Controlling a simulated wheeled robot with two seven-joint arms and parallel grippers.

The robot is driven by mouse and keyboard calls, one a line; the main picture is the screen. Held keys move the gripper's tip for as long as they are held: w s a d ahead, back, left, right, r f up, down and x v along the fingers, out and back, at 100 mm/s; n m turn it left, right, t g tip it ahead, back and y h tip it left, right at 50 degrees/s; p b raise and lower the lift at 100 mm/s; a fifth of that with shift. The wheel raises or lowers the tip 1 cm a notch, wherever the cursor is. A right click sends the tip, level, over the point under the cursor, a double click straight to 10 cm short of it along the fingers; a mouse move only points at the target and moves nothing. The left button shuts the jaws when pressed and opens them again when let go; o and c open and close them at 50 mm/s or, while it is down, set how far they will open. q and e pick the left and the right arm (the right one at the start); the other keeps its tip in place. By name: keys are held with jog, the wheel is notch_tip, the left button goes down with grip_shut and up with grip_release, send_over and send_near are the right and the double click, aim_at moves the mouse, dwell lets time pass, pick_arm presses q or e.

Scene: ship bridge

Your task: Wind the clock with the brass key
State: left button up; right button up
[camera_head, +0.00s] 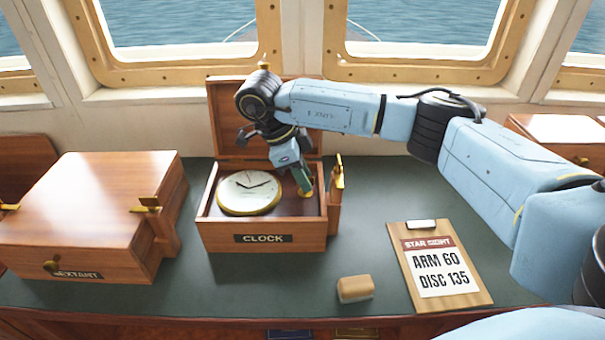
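The clock (250,192) has a white face and brass rim. It lies face up in the left part of the open wooden box labelled CLOCK (215,226). My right gripper (304,186) reaches down into the right part of this box, beside the clock and apart from its face. A small brass piece (306,193) shows at its fingertips; it may be the brass key, but the fingers hide most of it. I cannot tell whether the fingers are closed on it. My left gripper is out of view.
A closed wooden sextant box (95,200) stands at the left. A clipboard (403,262) reading ARM 60, DISC 135 and a tan block (355,289) lie to the right on the green top. The clock box's raised lid (222,120) stands behind my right wrist.

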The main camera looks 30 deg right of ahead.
grip_shut()
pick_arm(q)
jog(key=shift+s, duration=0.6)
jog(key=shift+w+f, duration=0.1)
pick_arm(e)
jog(key=shift+n, duration=0.3)
